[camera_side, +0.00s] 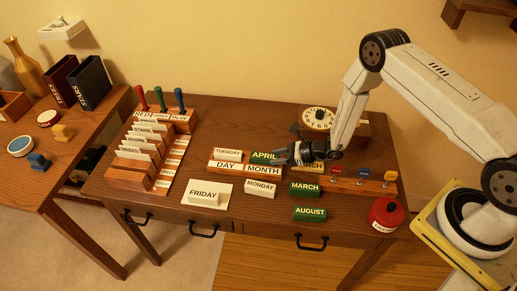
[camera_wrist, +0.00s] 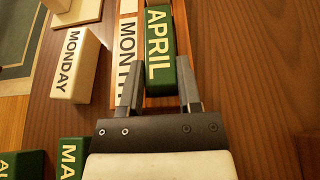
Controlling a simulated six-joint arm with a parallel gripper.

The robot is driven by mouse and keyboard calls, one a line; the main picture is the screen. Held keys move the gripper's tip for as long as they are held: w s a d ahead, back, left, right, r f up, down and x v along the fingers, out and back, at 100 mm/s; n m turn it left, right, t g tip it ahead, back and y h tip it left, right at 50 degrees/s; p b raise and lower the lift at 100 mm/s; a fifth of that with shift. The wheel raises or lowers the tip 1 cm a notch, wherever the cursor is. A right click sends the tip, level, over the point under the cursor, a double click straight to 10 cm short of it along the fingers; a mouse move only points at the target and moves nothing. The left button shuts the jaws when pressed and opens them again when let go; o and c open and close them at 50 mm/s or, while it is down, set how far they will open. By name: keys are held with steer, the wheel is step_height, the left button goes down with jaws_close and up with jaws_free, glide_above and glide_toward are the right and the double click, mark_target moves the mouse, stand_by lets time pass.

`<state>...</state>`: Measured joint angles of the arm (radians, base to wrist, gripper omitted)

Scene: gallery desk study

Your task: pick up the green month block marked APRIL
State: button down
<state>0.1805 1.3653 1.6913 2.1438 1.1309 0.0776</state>
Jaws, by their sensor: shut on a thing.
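The green APRIL block (camera_side: 264,158) is at the back of the desk, by the MONTH half of the wooden DAY/MONTH holder (camera_side: 229,168). In the wrist view the APRIL block (camera_wrist: 158,45) points away from me, its near end between my two fingers. My gripper (camera_wrist: 160,92) is shut on that near end. In the side view my gripper (camera_side: 283,158) reaches the block from the right and covers its right end. I cannot tell whether the block is resting or slightly raised.
Green MARCH (camera_side: 304,190) and AUGUST (camera_side: 310,214) blocks and a white MONDAY block (camera_side: 260,188) lie in front. A FRIDAY block (camera_side: 204,195) sits on a pale stand.

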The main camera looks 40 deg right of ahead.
steer(key=shift+r, duration=0.85)
steer(key=s+d+r, duration=0.1)
steer(key=s+r, duration=1)
steer(key=s, duration=0.3)
steer(key=shift+d, duration=0.1)
steer(key=shift+w, duration=0.1)
